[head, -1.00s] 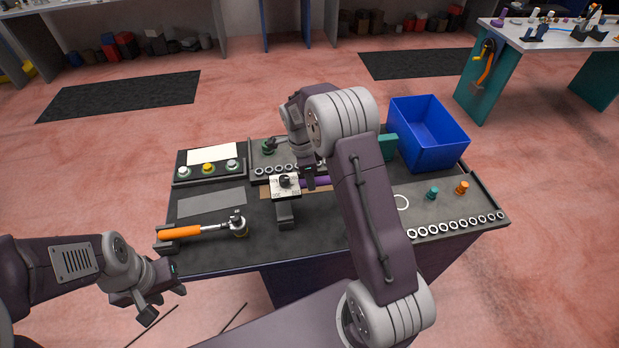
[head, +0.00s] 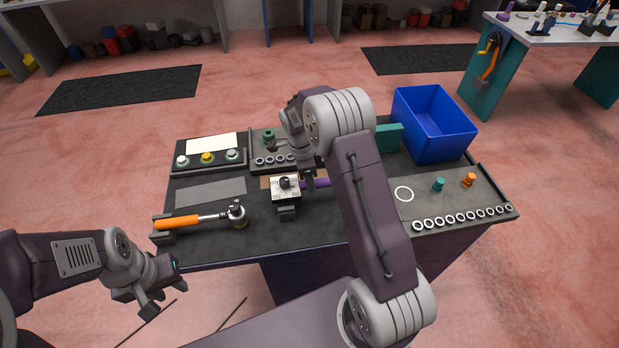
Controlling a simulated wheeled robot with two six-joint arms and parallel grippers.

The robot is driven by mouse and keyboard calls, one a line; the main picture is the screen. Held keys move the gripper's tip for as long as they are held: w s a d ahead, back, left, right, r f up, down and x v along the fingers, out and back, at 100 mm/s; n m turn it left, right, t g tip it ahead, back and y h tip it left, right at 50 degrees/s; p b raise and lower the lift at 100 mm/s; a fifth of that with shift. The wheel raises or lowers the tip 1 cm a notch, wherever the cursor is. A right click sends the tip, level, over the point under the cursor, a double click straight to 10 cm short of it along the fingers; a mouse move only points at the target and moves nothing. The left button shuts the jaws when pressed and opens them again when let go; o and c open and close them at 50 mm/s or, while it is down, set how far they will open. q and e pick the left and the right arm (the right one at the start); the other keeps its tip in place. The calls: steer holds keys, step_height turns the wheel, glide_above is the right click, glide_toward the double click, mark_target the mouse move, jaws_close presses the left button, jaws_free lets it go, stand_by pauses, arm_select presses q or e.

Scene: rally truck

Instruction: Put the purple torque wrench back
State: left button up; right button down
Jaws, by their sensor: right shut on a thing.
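The purple torque wrench (head: 321,183) shows only as a short purple length in the middle of the workbench. The rest of it is hidden behind my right arm. My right gripper (head: 308,181) points down and is shut on the wrench, just right of a small stand with a white top and black knob (head: 285,187). I cannot tell whether the wrench touches the bench. My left gripper (head: 164,298) is open and empty, off the bench's front left corner.
An orange-handled torque wrench (head: 178,222) lies at the bench's left front, its ends on supports. A blue bin (head: 433,125) stands at the back right. A button panel (head: 207,159) is at the back left. A row of sockets (head: 462,218) lines the right front.

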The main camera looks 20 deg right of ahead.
steer(key=shift+f, duration=0.6)
steer(key=shift+f+b, duration=0.15)
steer(key=shift+b, duration=0.15)
steer(key=shift+f, duration=0.25)
steer(key=c, duration=1)
jaws_free()
steer(key=shift+r, duration=0.1)
steer(key=shift+c, duration=0.2)
steer(key=r, duration=0.6)
steer(key=a+r+b, duration=0.1)
steer(key=r, duration=0.2)
steer(key=shift+w+a, duration=0.1)
